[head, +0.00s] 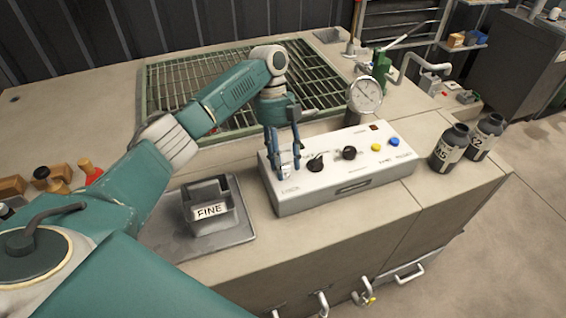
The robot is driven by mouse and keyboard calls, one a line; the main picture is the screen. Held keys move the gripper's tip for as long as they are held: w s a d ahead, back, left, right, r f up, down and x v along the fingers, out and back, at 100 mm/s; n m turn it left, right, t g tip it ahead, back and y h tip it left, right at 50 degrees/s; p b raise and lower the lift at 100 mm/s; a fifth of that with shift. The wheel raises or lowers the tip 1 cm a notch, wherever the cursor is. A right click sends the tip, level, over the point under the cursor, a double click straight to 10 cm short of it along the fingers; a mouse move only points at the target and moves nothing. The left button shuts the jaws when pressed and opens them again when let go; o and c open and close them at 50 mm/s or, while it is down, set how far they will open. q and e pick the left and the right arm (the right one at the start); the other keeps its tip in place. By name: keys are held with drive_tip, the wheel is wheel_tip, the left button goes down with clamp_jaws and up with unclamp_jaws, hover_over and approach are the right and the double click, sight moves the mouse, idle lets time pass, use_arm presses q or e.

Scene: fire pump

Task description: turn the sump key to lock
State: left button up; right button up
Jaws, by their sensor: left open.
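A white control box (345,190) sits on the bench, with dark knobs, a yellow button and a blue button on its sloped top. My left gripper (287,166) points down over the left end of this top, its fingers open and apart. Something small and light shows between or behind the fingers; I cannot tell if it is the sump key or whether the fingers touch it. A black knob (315,163) is just right of the fingers, and another dark knob (349,153) is farther right. The panel's labels are too small to read. My right gripper is out of view.
Two dark bottles (451,147) stand to the right. A green grating (215,75) lies behind. Bare bench top lies in front of the box.

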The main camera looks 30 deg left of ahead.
use_arm(q)
drive_tip(key=v, duration=1.2)
